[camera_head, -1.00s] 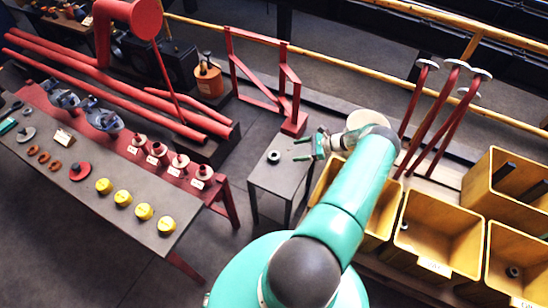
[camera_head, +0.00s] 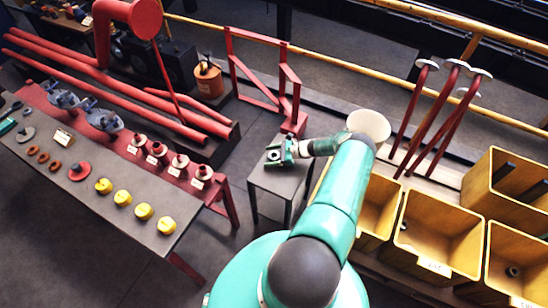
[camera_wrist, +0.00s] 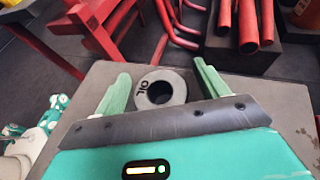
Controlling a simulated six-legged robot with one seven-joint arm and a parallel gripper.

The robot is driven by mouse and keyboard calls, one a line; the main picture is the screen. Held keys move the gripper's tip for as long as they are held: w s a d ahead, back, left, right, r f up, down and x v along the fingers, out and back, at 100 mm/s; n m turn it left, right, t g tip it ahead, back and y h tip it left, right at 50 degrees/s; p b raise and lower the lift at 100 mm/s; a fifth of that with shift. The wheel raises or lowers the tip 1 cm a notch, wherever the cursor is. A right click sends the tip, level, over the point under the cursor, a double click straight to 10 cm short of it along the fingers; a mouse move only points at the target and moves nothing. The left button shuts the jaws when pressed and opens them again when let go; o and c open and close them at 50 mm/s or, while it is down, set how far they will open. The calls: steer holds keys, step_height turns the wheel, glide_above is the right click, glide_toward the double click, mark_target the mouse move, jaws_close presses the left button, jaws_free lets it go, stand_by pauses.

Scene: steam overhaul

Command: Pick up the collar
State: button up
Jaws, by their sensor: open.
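The collar (camera_wrist: 176,82) is a small grey ring with a dark round hole and dark marks on its face. It sits on a grey stand top (camera_wrist: 100,72), which also shows in the head view (camera_head: 290,183). My gripper (camera_wrist: 163,80) is open, with one green finger on each side of the collar in the wrist view. The collar appears between the fingertips, with gaps on both sides; whether the fingers are at its height I cannot tell. In the head view my gripper (camera_head: 272,157) is over the stand; the collar (camera_head: 273,154) is partly hidden by it.
A long table (camera_head: 110,168) at the left holds yellow caps, red flanged parts and rings. Yellow bins (camera_head: 437,232) stand at the right. A red frame (camera_head: 283,80) rises behind the stand. The stand top around the collar looks clear.

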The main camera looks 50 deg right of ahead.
steer(key=shift+w+a+f, duration=0.1)
steer(key=shift+w, duration=0.05)
steer(key=c, duration=1.4)
steer(key=shift+r, duration=0.2)
steer(key=shift+r, duration=0.6)
steer(key=s+a+r, duration=0.7)
steer(key=a+r, duration=0.4)
steer(key=a, duration=0.1)
steer(key=shift+s+r, duration=0.25)
